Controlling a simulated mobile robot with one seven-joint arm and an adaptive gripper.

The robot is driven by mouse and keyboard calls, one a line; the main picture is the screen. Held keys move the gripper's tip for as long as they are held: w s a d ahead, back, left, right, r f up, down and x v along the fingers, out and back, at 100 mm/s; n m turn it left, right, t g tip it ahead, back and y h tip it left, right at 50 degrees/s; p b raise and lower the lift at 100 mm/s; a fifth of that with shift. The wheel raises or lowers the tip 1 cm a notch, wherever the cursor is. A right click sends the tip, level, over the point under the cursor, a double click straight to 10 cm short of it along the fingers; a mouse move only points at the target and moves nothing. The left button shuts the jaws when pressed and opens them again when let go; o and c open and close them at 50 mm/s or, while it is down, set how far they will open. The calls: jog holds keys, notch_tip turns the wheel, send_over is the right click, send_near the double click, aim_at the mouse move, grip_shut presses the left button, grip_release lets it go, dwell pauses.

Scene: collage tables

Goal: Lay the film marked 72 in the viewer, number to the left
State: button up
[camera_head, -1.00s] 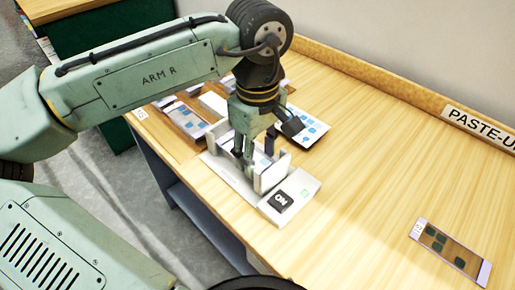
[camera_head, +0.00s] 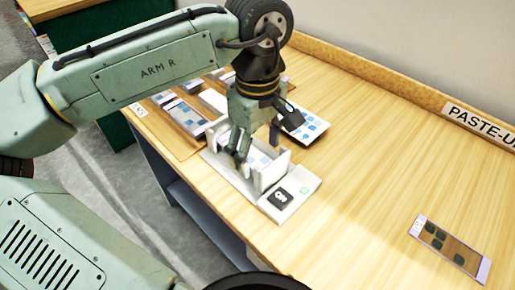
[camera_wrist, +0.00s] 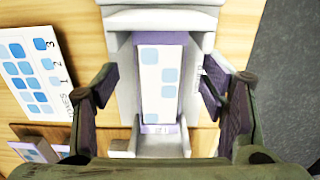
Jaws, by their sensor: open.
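The white viewer (camera_head: 221,163) stands on the table under my gripper (camera_head: 257,150). In the wrist view, a film (camera_wrist: 158,68) with a pale face, blue squares and purple edges lies lengthwise in the viewer (camera_wrist: 122,60). A small label shows at its near end, but I cannot read its number. My gripper (camera_wrist: 158,90) is open, one finger on each side of the film, with gaps between. In the head view, the fingers and viewer walls hide most of the film. A black square (camera_head: 281,198) with a white mark sits on the viewer's near end.
A brown film (camera_head: 447,250) with dark squares lies alone at the right. Several films lie in a wooden tray (camera_head: 150,122) behind the viewer. A card with blue squares and numbers (camera_wrist: 35,75) lies beside the viewer. The table's middle right is clear.

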notch_tip(320, 180, up, 12)
jog(key=shift+f, duration=0.25)
dwell(0.4)
